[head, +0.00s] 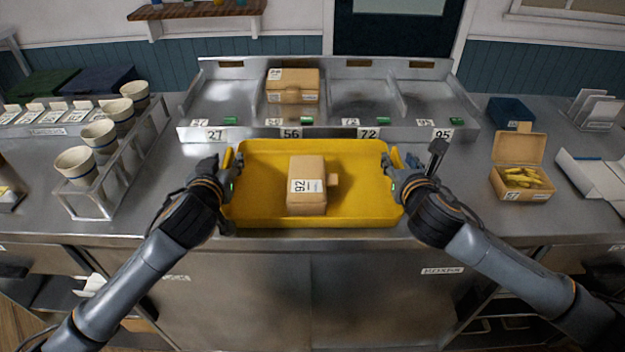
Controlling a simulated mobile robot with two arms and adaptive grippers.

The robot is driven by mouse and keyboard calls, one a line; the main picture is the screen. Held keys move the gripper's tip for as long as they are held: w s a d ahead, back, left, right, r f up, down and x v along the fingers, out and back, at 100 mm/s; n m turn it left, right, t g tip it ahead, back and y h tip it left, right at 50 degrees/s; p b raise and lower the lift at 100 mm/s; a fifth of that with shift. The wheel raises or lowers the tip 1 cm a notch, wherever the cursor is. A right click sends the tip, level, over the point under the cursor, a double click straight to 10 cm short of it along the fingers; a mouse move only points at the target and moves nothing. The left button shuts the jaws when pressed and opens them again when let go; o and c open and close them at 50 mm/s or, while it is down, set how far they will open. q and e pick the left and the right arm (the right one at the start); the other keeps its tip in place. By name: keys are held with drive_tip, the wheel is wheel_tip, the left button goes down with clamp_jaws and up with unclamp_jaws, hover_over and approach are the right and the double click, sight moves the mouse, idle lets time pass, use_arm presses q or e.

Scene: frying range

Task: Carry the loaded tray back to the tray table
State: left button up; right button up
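A yellow tray (360,212) is in the middle of the head view, at the front of the steel counter. A closed cardboard box (312,172) with a white number label lies inside it, near the middle. My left gripper (234,168) is at the tray's left end, with its fingers closed around the handle there. My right gripper (393,170) is likewise closed on the handle at the right end. The tray looks level. I cannot tell whether it rests on the counter or hangs just above it. No separate tray table can be made out.
Behind the tray stands a steel chute rack (368,133) with numbered lanes and another cardboard box (292,86) in one. A cup rack (98,200) with several cups is on the left. An open box of yellow food (522,184) is on the right, with a dark blue box (510,112) behind.

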use_arm(q)
clamp_jaws()
use_arm(e)
clamp_jaws()
use_arm(q)
drive_tip(key=shift+r, duration=0.15)
use_arm(e)
drive_tip(key=shift+r, duration=0.1)
